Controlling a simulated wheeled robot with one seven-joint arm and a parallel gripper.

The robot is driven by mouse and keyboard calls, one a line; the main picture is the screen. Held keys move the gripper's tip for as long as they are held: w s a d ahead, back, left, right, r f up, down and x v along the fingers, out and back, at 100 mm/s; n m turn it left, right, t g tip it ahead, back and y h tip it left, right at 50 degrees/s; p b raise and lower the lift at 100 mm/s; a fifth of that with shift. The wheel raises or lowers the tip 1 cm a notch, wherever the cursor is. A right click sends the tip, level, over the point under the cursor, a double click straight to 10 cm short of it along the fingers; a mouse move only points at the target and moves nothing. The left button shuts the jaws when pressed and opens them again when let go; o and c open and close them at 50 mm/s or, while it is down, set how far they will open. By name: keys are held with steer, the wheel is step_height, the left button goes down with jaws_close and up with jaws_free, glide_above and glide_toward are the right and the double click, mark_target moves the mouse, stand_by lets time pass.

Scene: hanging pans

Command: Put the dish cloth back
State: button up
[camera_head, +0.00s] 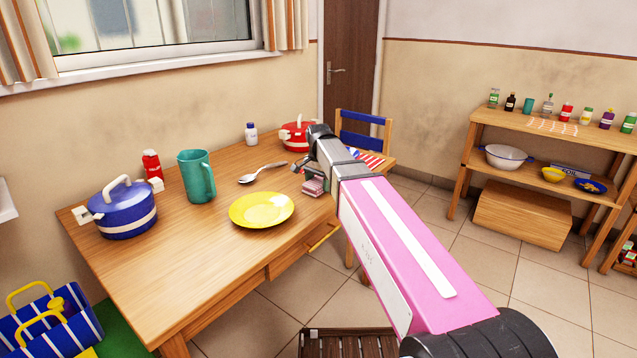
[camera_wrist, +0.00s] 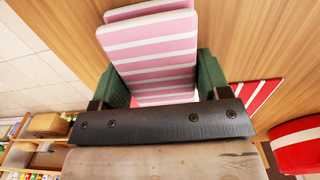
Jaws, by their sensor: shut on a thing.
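The dish cloth (camera_head: 314,187) is a folded pink-and-white striped bundle at the right part of the wooden table (camera_head: 190,257), just right of the yellow plate. In the wrist view the cloth (camera_wrist: 155,45) fills the space between my two green finger pads. My gripper (camera_head: 312,178) is shut on it; the wrist view also shows the gripper (camera_wrist: 162,72). Whether the cloth touches the table top or hangs just above it, I cannot tell. A red-and-white striped cloth (camera_wrist: 259,94) lies beside it; in the head view it (camera_head: 370,160) is partly behind my arm.
On the table stand a yellow plate (camera_head: 261,209), spoon (camera_head: 262,173), teal pitcher (camera_head: 197,175), blue pot (camera_head: 122,208), red bottle (camera_head: 152,164), white bottle (camera_head: 251,133) and red pot (camera_head: 297,134). A chair (camera_head: 362,134) is behind. A shelf (camera_head: 548,126) with bottles and bowls stands right.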

mark_target(319, 180)
steer(key=o, duration=0.9)
step_height(319, 180, up, 12)
steer(key=shift+r, duration=0.15)
